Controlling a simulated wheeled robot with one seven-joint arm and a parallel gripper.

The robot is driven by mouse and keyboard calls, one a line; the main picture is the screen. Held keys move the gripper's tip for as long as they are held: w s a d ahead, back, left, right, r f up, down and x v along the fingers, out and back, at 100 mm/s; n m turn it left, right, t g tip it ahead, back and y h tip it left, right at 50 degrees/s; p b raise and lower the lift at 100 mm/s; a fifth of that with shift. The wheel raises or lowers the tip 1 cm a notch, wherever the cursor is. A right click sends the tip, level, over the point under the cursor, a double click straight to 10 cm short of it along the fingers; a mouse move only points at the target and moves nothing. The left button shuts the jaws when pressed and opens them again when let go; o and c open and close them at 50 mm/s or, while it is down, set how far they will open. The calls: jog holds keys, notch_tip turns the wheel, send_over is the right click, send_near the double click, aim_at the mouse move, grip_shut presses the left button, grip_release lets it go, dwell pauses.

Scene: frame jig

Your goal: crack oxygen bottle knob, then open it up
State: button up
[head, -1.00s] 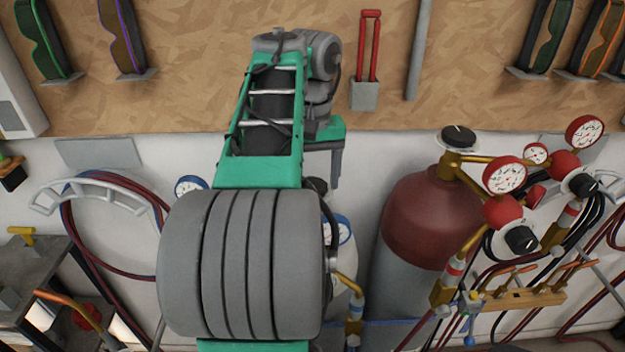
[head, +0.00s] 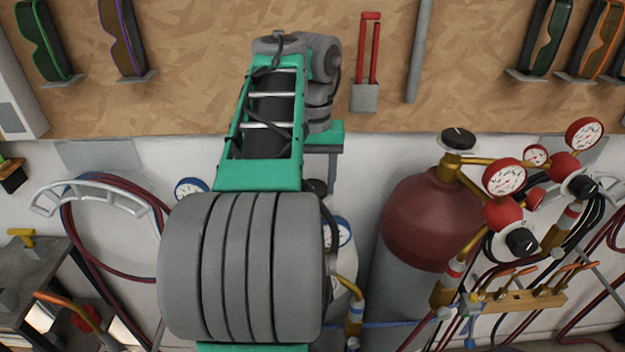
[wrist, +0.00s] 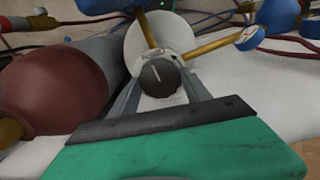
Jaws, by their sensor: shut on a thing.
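In the wrist view, the black knob (wrist: 160,77) with a pale pointer line tops a brass valve on the oxygen bottle (wrist: 166,36), a pale cylinder with blue-rimmed gauges. My gripper (wrist: 157,88) has its two grey fingers at either side of the knob and is shut on it. In the head view, my arm covers most of this bottle. Only a dark bit of the knob (head: 316,187) and a blue-rimmed gauge (head: 344,232) show beside the arm. My gripper's fingers (head: 333,165) show partly there.
A dark red-topped bottle (head: 425,222) with its own black knob (head: 458,138) and red gauges (head: 504,177) stands close on the right. Hoses hang on a wall rack (head: 98,183) at left. A torch holder (head: 520,300) is at lower right.

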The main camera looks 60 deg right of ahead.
aim_at(312, 186)
jog(key=o, duration=1.4)
notch_tip(312, 186, up, 8)
jog(key=p, duration=0.7)
jog(key=shift+p, duration=0.35)
jog(key=shift+f, duration=0.1)
